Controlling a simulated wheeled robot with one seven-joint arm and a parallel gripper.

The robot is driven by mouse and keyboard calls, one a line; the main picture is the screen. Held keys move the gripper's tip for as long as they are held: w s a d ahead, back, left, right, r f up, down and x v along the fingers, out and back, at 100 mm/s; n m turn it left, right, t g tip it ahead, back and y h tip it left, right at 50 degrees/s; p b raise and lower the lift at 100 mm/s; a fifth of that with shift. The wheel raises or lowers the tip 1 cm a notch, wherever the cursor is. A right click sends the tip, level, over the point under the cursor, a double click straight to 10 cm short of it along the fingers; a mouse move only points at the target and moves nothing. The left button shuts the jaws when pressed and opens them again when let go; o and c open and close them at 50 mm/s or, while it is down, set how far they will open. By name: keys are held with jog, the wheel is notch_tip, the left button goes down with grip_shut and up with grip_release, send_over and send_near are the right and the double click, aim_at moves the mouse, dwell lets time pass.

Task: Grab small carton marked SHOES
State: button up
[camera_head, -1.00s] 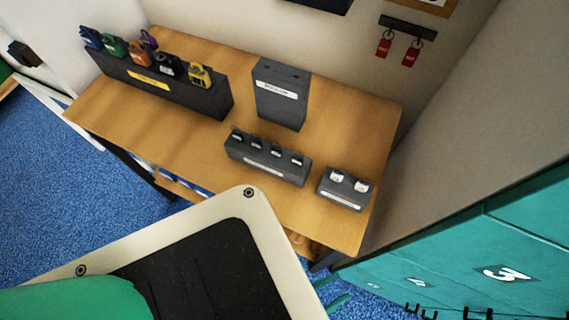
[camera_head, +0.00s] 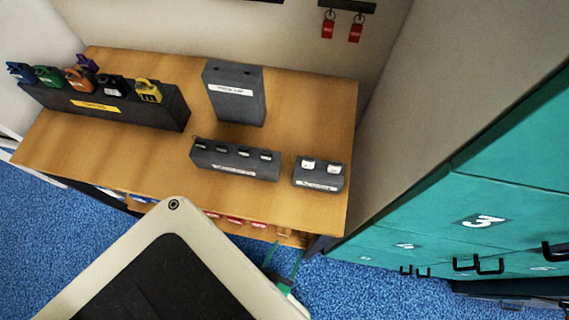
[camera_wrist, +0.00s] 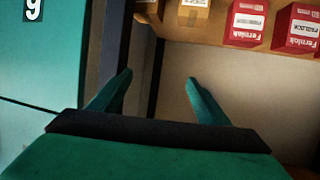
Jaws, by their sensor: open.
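No carton label that I can read says SHOES. In the wrist view, a small brown carton (camera_wrist: 193,14) with a partly cut-off pale label stands on a shelf at the top, too cropped to read. In the head view, a brown carton (camera_head: 285,232) shows under the table's right end, its marking too small to read. My gripper (camera_wrist: 158,78) is open and empty, its green fingers apart, below and in front of the shelf in the wrist view. It also shows in the head view (camera_head: 283,258), just in front of the table's lower shelf.
Red cartons (camera_wrist: 246,22) stand right of the brown one; one reads PADLOCK. The wooden table (camera_head: 110,140) carries dark padlock holders (camera_head: 235,160). Teal lockers (camera_head: 430,225) with black handles stand close on the right. Blue carpet (camera_head: 60,250) is free at left.

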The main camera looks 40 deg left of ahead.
jog(key=n+g+y, duration=0.1)
jog(key=n+y, duration=0.1)
send_near(284, 232)
jog(key=x, duration=0.6)
jog(key=shift+w+a, duration=0.1)
jog(key=shift+a, duration=0.3)
jog(key=shift+d+x, duration=0.1)
jog(key=shift+x, duration=1.25)
jog(key=shift+d+x, duration=0.15)
jog(key=shift+x, duration=1.25)
jog(key=shift+f, duration=0.1)
jog(key=shift+c, duration=0.6)
jog(key=c, duration=1)
